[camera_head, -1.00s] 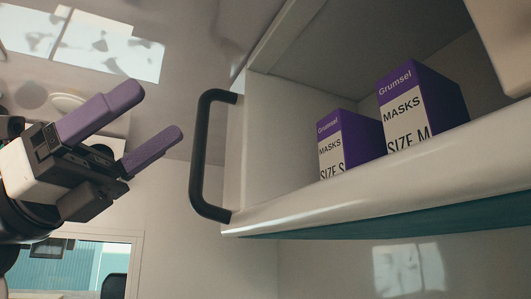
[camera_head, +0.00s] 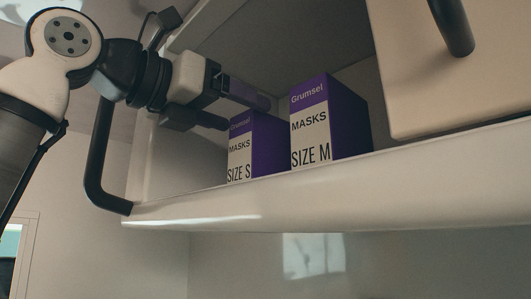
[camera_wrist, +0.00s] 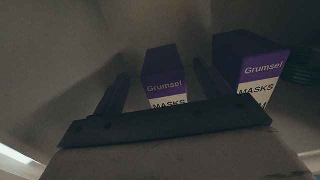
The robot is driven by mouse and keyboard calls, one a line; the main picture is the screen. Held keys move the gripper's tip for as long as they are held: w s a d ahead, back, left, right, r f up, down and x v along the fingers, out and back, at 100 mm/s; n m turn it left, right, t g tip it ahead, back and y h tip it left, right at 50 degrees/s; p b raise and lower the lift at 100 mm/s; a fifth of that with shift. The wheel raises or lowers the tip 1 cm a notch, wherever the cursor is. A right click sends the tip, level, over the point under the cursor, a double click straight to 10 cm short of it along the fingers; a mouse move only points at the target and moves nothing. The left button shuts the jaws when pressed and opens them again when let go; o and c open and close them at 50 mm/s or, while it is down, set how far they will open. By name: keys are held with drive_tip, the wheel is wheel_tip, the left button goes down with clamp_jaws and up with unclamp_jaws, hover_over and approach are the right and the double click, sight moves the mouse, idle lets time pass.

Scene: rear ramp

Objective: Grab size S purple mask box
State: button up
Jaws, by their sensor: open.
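The size S mask box (camera_head: 240,154) is purple and white and stands upright on the shelf. It also shows in the wrist view (camera_wrist: 165,75), where it appears between my two fingers. The larger size M box (camera_head: 311,126) stands to its right and shows in the wrist view (camera_wrist: 245,65). My gripper (camera_head: 245,108) is open at the shelf opening, by the top of the size S box. In the wrist view one finger is left of the size S box and the other lies in the gap between the boxes. I cannot tell how deep the fingers reach.
The shelf's front lip (camera_head: 330,178) runs below the boxes. A black handle (camera_head: 101,160) is at the left, close to my arm. A pale panel with a dark handle (camera_head: 452,25) covers the right part. A coiled green item (camera_wrist: 300,65) sits right of the size M box.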

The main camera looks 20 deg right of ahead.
sight(265, 123)
drive_tip(key=p+x, duration=0.2)
drive_tip(key=x, duration=0.4)
drive_tip(key=shift+d, duration=0.4)
drive_tip(key=shift+a, duration=0.1)
drive_tip(key=c, duration=1.4)
